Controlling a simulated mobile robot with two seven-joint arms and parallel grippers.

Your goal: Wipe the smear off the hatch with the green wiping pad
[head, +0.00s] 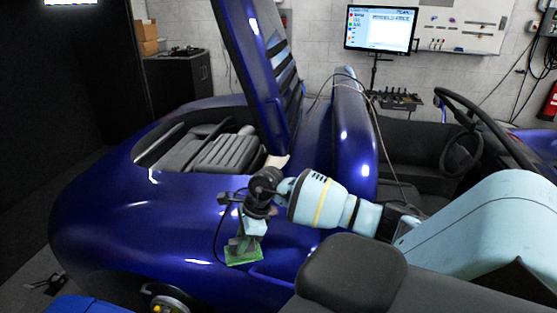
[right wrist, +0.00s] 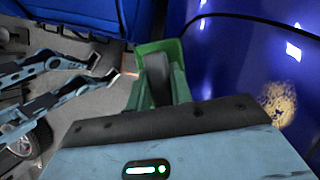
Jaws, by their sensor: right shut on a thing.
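My right gripper (head: 246,236) hangs beside the blue car's near side and is shut on the green wiping pad (head: 243,256). In the right wrist view the pad (right wrist: 145,98) sits around the dark fingers. A tan, speckled smear (right wrist: 278,104) is on a glossy blue panel (right wrist: 235,50) to the right of the gripper there. The pad is apart from the smear in that view. I cannot make out the smear for sure in the head view, nor which panel there is the hatch.
A tall blue cover (head: 245,60) stands raised above the car's open engine bay (head: 215,150). A dark seat-like block (head: 350,275) is close to my right arm. A thin cable crosses the cockpit. A monitor (head: 381,29) and black cabinet (head: 180,80) stand behind.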

